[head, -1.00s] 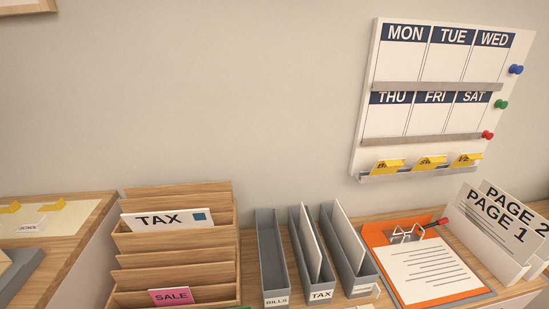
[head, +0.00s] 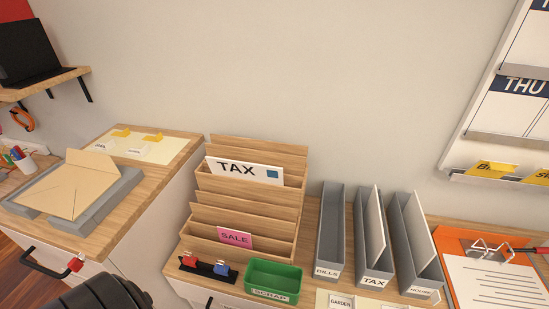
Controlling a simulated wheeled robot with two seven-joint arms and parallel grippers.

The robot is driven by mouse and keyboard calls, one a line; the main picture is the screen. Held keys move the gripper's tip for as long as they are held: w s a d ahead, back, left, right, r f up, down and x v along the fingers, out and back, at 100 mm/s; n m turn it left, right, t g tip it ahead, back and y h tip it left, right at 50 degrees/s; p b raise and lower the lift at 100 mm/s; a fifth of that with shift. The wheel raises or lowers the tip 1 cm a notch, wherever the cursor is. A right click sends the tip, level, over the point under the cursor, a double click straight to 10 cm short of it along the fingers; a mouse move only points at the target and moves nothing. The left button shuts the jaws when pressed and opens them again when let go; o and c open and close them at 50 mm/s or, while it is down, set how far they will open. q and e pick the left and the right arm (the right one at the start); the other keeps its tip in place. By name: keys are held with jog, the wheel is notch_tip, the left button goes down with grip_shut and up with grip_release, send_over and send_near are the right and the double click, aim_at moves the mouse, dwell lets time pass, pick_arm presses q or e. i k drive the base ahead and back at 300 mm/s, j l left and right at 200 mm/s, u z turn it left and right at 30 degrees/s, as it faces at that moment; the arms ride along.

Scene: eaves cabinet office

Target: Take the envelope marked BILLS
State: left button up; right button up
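No envelope with the word BILLS on it is visible. A white envelope marked TAX (head: 245,171) stands in an upper slot of the wooden tiered rack (head: 270,150). A pink SALE card (head: 235,237) sits in a lower slot. A tan envelope (head: 72,190) with its flap raised lies on a grey tray (head: 112,206) at the left; I see no marking on it. A grey file holder labelled BILLS (head: 327,271) stands right of the rack and looks empty. Neither gripper shows; a dark part, apparently of my arm, is at the bottom left.
Grey holders labelled TAX (head: 375,281) and HOUSE (head: 421,291) stand beside the BILLS holder. A green SCRAP tray (head: 273,278) and a black stand with red and blue pieces (head: 208,267) sit before the rack. An orange clipboard (head: 455,245) lies at right.

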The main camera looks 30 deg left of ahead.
aim_at(375, 239)
jog(key=l+u, duration=0.15)
jog(key=l, duration=1.15)
jog(key=i, duration=0.05)
